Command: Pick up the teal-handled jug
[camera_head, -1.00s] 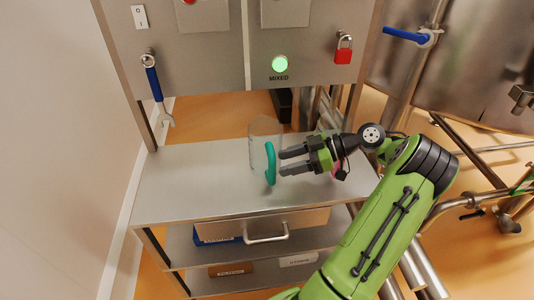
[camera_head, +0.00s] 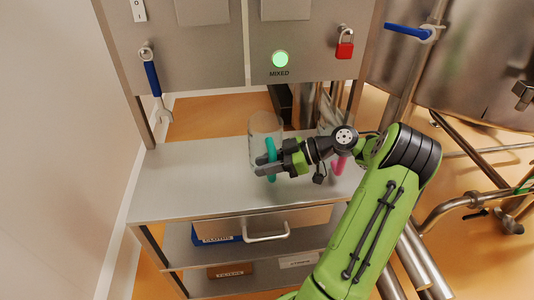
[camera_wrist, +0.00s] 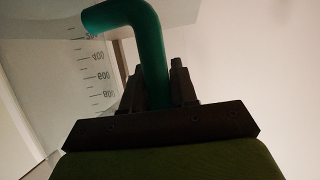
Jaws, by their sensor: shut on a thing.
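The jug (camera_head: 264,126) is clear and stands on the steel bench top. Its teal handle (camera_head: 271,150) faces my gripper (camera_head: 264,165). My gripper is shut on the handle, with the fingers on either side of it. In the wrist view the teal handle (camera_wrist: 151,55) runs down between the dark fingers (camera_wrist: 155,85). The jug's clear wall with printed graduation marks (camera_wrist: 95,75) shows at the left there. The jug looks upright; whether its base touches the bench cannot be told.
The steel bench top (camera_head: 185,185) is clear to the left. A pink-handled item (camera_head: 339,164) stands right of my gripper. A blue-handled wrench (camera_head: 153,85) and a red padlock (camera_head: 344,46) hang on the panel above, by a lit green lamp (camera_head: 280,59). A drawer and shelf lie below.

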